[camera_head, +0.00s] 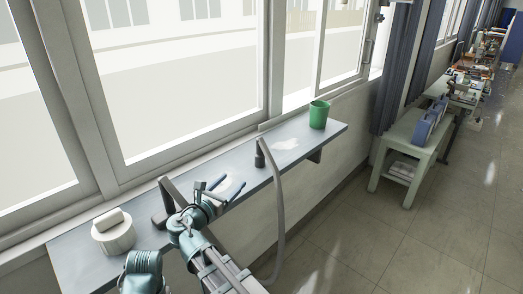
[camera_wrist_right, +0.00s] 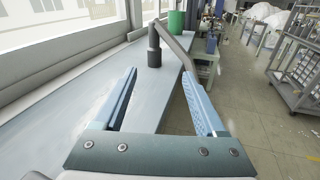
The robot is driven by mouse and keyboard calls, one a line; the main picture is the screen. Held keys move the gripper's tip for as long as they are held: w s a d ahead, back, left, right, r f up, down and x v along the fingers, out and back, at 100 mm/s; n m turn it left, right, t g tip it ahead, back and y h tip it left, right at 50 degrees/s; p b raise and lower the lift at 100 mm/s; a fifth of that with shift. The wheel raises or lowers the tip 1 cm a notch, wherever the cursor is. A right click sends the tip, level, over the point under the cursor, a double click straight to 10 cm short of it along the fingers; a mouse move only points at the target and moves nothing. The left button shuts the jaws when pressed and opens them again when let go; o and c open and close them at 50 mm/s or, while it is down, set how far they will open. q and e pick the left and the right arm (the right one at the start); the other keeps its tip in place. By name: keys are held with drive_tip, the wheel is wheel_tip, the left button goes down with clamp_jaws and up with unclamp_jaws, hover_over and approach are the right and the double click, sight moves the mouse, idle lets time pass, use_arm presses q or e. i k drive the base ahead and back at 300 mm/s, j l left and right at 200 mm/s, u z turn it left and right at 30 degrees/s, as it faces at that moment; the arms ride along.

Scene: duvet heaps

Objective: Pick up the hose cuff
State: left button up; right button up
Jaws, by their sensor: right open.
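The hose cuff (camera_head: 259,153) is a dark, short cylinder standing upright on the grey window shelf (camera_head: 318,134). A grey hose (camera_head: 278,196) leads from its top and hangs down over the shelf's front edge. In the right wrist view the cuff (camera_wrist_right: 154,48) stands ahead, beyond the fingertips and roughly between them. My right gripper (camera_head: 212,187) is open and empty over the shelf, left of the cuff and apart from it. Its two blue fingers (camera_wrist_right: 162,80) show in the wrist view. My left gripper is not in view.
A green cup (camera_head: 319,114) stands at the shelf's far end, beyond the cuff. A white round container (camera_head: 113,232) stands at the near left. The window runs along the shelf's back. A bench (camera_head: 409,160) with a blue case stands right, past open floor.

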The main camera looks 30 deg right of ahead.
sight(260, 152)
drive_tip(key=i+l, duration=0.15)
drive_tip(key=l, duration=0.2)
drive_tip(key=i+l, duration=0.15)
drive_tip(key=l, duration=0.25)
drive_tip(key=i+l, duration=0.1)
drive_tip(key=l, duration=0.25)
